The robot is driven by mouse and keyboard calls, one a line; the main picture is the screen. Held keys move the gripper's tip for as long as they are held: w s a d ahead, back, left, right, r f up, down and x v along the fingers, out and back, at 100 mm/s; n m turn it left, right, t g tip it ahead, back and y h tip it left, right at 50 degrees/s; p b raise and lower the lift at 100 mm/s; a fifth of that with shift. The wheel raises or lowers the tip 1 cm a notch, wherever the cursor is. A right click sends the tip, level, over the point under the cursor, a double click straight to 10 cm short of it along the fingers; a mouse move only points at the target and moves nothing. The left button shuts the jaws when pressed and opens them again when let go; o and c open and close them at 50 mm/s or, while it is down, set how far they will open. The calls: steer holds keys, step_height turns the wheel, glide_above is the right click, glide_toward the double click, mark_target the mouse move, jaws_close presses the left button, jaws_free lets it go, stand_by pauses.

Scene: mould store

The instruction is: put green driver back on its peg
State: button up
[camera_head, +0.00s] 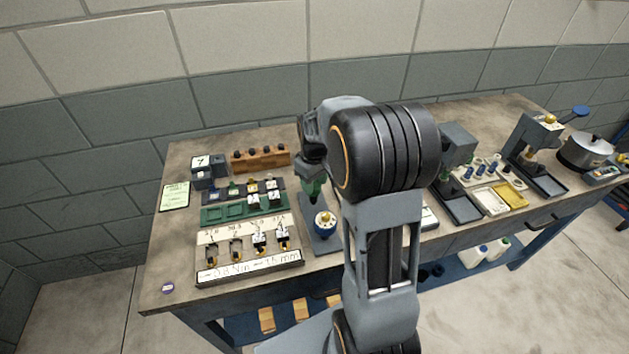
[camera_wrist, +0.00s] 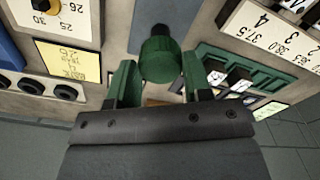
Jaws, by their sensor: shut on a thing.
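My gripper (camera_head: 312,174) is above the left part of the bench, over a grey plate (camera_head: 330,245). In the wrist view my gripper (camera_wrist: 159,72) has its two green fingers on either side of the green driver (camera_wrist: 161,58), shut on it. The driver has a round green body and a dark end pointing away from the wrist. A blue round piece with a pale dial top (camera_head: 324,222) stands on the plate. I cannot tell which thing is the driver's peg.
A wooden block with several dark knobs (camera_head: 262,161) stands at the back left. A green tray (camera_head: 222,214) and a numbered white board (camera_head: 212,276) lie left of the plate. Grey stands (camera_head: 458,145) and a pot (camera_head: 585,152) are on the right.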

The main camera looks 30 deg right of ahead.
steer(key=shift+f+b, duration=0.4)
steer(key=shift+f, duration=0.2)
steer(key=o, duration=1.1)
steer(key=shift+o, duration=0.6)
steer(key=o, duration=0.3)
steer(key=shift+r+p, duration=2.95)
steer(key=shift+r, duration=0.85)
